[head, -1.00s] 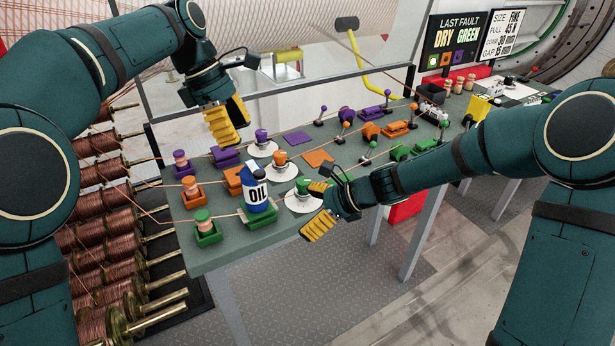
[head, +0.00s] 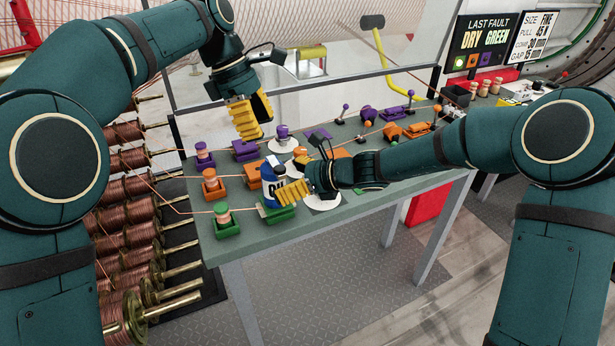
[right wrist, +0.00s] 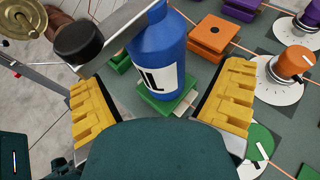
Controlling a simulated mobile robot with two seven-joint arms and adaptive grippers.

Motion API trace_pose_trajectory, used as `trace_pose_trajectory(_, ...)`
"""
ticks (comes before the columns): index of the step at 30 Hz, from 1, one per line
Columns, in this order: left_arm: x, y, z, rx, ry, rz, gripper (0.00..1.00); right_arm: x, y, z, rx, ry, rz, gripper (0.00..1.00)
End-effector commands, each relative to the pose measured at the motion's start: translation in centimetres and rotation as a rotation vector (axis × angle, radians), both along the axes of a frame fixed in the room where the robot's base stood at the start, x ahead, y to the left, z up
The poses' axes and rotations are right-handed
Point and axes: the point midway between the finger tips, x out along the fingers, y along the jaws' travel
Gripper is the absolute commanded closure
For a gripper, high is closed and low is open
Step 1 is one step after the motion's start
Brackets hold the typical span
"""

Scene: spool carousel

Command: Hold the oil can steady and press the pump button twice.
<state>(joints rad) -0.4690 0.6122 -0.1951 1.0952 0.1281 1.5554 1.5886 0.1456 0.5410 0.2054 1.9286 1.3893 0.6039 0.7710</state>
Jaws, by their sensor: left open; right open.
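The blue oil can (head: 269,186) with a white label stands upright on a green block (head: 279,210) at the front left of the table. It also shows in the right wrist view (right wrist: 158,55). My right gripper (head: 301,181) is open beside the can. In the right wrist view its yellow fingers (right wrist: 163,103) lie to either side of the can's lower body, with gaps showing. My left gripper (head: 250,117) is open and empty above the table, behind the can.
Orange (head: 212,184), purple (head: 203,156) and green (head: 226,220) spool holders stand left of the can. White dials with coloured knobs (head: 283,134) stand to its right. Copper wires cross the table. Levers and blocks fill the right side.

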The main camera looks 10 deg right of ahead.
Motion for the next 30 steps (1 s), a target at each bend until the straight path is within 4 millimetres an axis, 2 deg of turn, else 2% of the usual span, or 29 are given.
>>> trace_pose_trajectory(3, 0.0, 0.0, 0.0, 0.000, 0.000, 0.000, 0.54, 0.7, 1.6, -0.7, 0.001, 0.002, 0.001, 0.06)
trace_pose_trajectory(9, 0.0, 0.0, 0.0, 0.000, 0.000, 0.000, 0.54, 1.5, 3.0, -1.4, -0.001, 0.000, 0.000, 0.06)
trace_pose_trajectory(20, 0.0, 0.0, 0.0, 0.000, 0.000, 0.000, 0.54, 1.7, 3.3, -1.5, 0.000, 0.000, 0.000, 0.06)
trace_pose_trajectory(23, 0.0, 0.0, 0.0, 0.000, 0.000, 0.000, 0.54, 1.7, 3.3, -1.5, 0.000, 0.000, 0.000, 0.36)
trace_pose_trajectory(27, 0.0, 0.0, 0.0, 0.000, 0.000, 0.000, 0.54, 1.7, 3.3, -1.5, -0.001, 0.000, 0.000, 0.85)
trace_pose_trajectory(30, 0.0, 0.0, 0.0, 0.000, 0.000, 0.000, 0.55, 1.7, 3.3, -1.5, 0.000, 0.000, 0.000, 0.87)
